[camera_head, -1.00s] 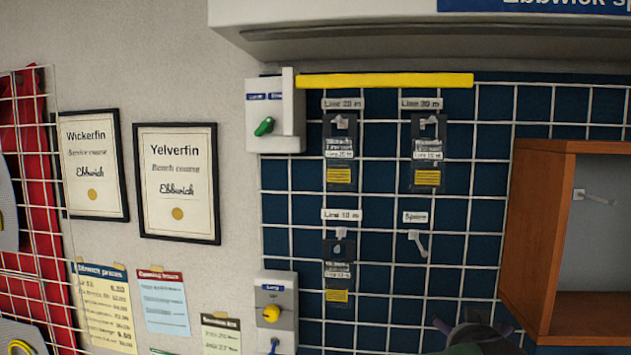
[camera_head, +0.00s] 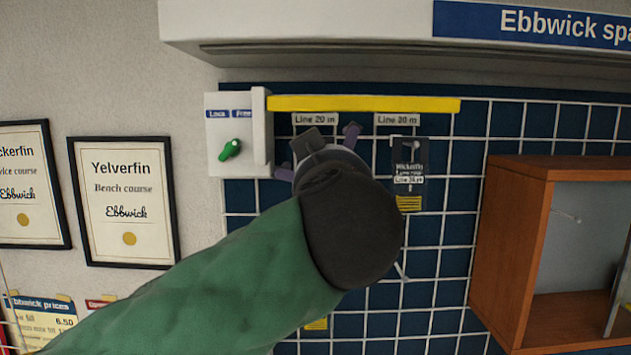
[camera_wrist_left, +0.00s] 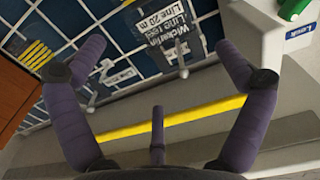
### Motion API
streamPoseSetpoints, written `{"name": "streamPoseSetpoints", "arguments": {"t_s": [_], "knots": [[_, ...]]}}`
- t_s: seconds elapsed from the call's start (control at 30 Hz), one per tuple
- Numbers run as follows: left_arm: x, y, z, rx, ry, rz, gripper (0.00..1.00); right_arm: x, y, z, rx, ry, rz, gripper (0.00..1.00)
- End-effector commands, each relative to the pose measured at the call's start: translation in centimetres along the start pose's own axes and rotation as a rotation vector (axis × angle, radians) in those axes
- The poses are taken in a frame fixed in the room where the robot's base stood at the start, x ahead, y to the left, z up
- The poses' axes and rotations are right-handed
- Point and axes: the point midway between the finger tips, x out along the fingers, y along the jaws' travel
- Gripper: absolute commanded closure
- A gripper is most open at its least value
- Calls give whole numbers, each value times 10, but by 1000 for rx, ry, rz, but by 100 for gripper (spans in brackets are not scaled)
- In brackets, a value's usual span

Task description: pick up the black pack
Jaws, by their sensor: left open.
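Black packs hang from hooks on a wire grid. The "Line 20 m" pack (camera_wrist_left: 160,55) shows in the left wrist view, on its hook between my spread fingers. In the head view my gripper and forearm hide it. My left gripper (camera_head: 320,143) is open, with its fingers over that pack's place; it also shows in the left wrist view (camera_wrist_left: 157,48). Whether any finger touches the pack cannot be told. The "Line 30 m" pack (camera_head: 409,175) hangs to its right. Of the lower-left pack only a yellow patch (camera_head: 316,323) shows. My right gripper is not in view.
A yellow bar (camera_head: 362,104) runs above the hooks. At its left end stands a white box (camera_head: 220,165) with a green knob (camera_head: 230,150) turned between "Lock" and "Free" labels. A wooden cabinet (camera_head: 508,245) juts out at right. A shelf hood (camera_head: 320,30) overhangs the top.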

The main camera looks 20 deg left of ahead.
Motion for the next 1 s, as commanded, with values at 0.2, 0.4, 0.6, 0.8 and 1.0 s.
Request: {"name": "streamPoseSetpoints", "arguments": {"t_s": [0.2, 0.4, 0.6, 0.8, 1.0], "knots": [[14, -1, 0, 2, -1, -1, 0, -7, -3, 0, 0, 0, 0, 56], [42, -4, 2, 3, -1, -2, 0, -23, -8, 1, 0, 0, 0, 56], [58, -2, 3, 2, 0, 1, 0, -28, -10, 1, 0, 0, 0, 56], [58, -2, 4, 1, 0, 2, 0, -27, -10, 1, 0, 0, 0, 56], [58, -2, 4, 1, 0, 2, 48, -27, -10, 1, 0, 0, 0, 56]]}}
